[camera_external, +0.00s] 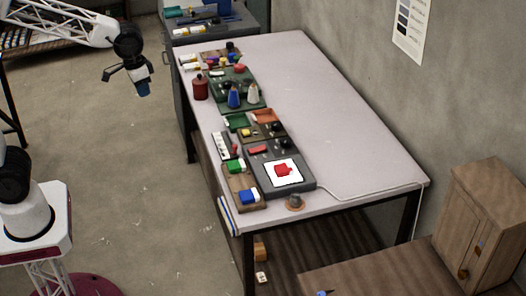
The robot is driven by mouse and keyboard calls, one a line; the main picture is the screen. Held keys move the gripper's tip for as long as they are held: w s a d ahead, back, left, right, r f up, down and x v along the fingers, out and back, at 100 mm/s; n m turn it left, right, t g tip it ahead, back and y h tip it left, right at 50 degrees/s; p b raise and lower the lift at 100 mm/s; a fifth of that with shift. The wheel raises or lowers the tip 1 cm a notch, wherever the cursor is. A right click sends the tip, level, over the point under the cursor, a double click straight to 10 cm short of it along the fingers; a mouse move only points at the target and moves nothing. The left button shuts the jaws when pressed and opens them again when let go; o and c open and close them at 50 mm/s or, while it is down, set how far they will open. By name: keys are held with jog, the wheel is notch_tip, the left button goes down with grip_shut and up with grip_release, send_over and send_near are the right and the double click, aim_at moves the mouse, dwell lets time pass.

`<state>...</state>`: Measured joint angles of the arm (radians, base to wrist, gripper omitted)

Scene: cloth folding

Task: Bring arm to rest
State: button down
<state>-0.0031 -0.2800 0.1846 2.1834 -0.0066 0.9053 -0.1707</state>
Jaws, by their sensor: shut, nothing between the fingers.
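My gripper (140,87) hangs in the air at the upper left, over open floor and to the left of the table (325,115). It is shut with nothing held, and its fingers point down. Their tips look small and bluish at this distance. My gripper is far from the cloth and touches nothing.
Trays, blocks and bottles line the table's left side, with a dark red canister (200,87) at its edge. The table's right half is clear. A wooden cabinet (485,220) stands at the lower right. The floor under my gripper is free.

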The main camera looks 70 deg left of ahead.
jog(key=s+m, duration=0.2)
jog(key=s, duration=2)
jog(key=shift+d+f+t, duration=0.25)
jog(key=shift+f+t, duration=0.15)
jog(key=shift+f, duration=0.05)
